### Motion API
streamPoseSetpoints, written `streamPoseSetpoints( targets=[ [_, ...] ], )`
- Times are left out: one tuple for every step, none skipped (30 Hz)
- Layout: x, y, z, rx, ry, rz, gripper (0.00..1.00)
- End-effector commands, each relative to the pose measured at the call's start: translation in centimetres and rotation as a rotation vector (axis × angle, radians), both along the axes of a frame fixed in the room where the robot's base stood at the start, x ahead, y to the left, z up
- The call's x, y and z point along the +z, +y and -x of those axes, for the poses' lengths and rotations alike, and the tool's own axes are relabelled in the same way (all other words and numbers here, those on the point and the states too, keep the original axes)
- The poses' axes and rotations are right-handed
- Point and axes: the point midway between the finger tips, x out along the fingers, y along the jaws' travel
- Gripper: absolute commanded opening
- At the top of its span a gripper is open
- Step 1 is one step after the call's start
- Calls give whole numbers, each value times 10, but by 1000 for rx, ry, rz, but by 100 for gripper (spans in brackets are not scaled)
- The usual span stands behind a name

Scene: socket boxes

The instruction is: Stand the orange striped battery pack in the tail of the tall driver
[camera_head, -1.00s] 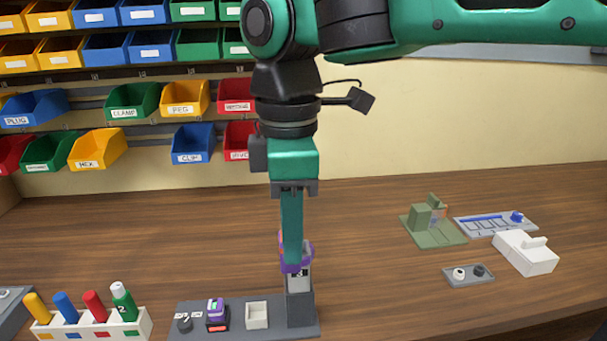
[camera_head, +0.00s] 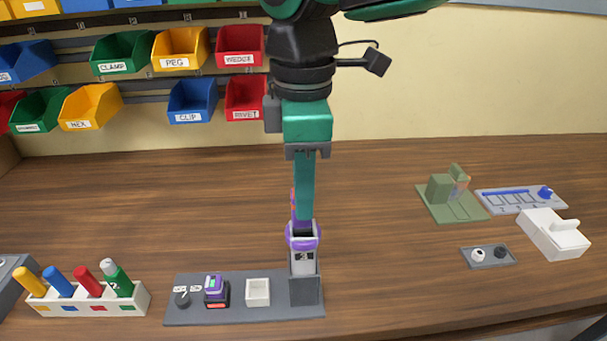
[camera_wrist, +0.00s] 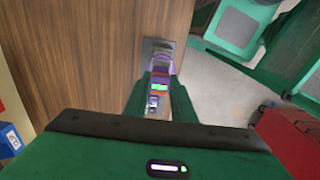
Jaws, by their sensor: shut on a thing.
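The tall driver (camera_head: 304,262) stands upright in a dark block on a grey board. It is a grey body marked 3 with a purple collar at its top, and the collar's opening looks dark. My gripper (camera_head: 304,216) points straight down over this tail. It is shut on the orange striped battery pack (camera_head: 294,206), which shows as a purple and orange edge beside the finger, just above the collar. The finger hides most of the pack. In the wrist view, a purple piece with a green patch (camera_wrist: 159,87) shows between the fingers.
The grey board (camera_head: 245,315) also bears another purple pack (camera_head: 214,285), a white square tray (camera_head: 258,292) and a dark knob. A white rack (camera_head: 90,302) of coloured pegs stands left. A green fixture (camera_head: 445,195) and a white box (camera_head: 553,234) stand right. The table behind the board is clear.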

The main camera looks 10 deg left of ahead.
Motion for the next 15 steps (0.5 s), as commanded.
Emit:
streamPoseSetpoints(
  targets=[
    [-3,0,0,0,1,1,5],
    [-4,0,0,0,1,1,5],
    [-5,-1,0,-1,0,0,5],
    [-6,-1,0,-1,0,0,5],
    [-7,-1,0,-1,0,0,5],
    [-7,-1,0,-2,0,0,5],
    [-7,-1,0,-2,0,0,5],
    [-7,-1,-1,-2,0,0,5],
    [-7,-1,-1,-2,0,0,5],
    [-7,-1,-1,-2,0,0,5],
    [-7,-1,-1,-2,0,0,5],
    [-7,-1,0,-2,0,0,5],
    [-7,-1,-1,-2,0,0,5],
    [-7,-1,0,-2,0,0,5],
    [-7,-1,0,-2,0,0,5]
  ],
)
